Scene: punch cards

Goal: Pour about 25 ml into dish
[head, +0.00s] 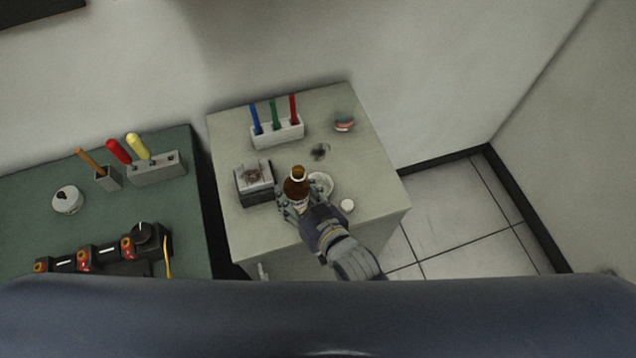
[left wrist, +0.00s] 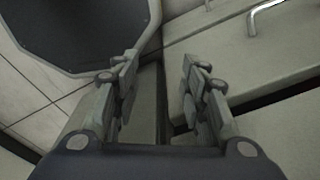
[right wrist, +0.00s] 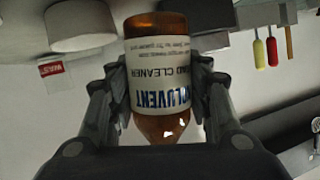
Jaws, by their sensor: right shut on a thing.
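The right wrist view shows both fingers around the bottle (right wrist: 160,75), whose picture there is upside down. Its neck looks open in the head view, and it seems roughly upright. A shallow white dish (head: 322,183) lies just right of the bottle, partly hidden by it. A small white cap (head: 347,206) lies right of my right gripper. My left gripper (left wrist: 158,65) is open and empty, low beside a cabinet front.
A white rack with blue, green and red pens (head: 277,134) stands at the back. A dark box (head: 253,183) is left of the bottle. A red-and-white item (head: 344,122) lies at the back right. A green bench (head: 105,210) with tools stands left, across a gap.

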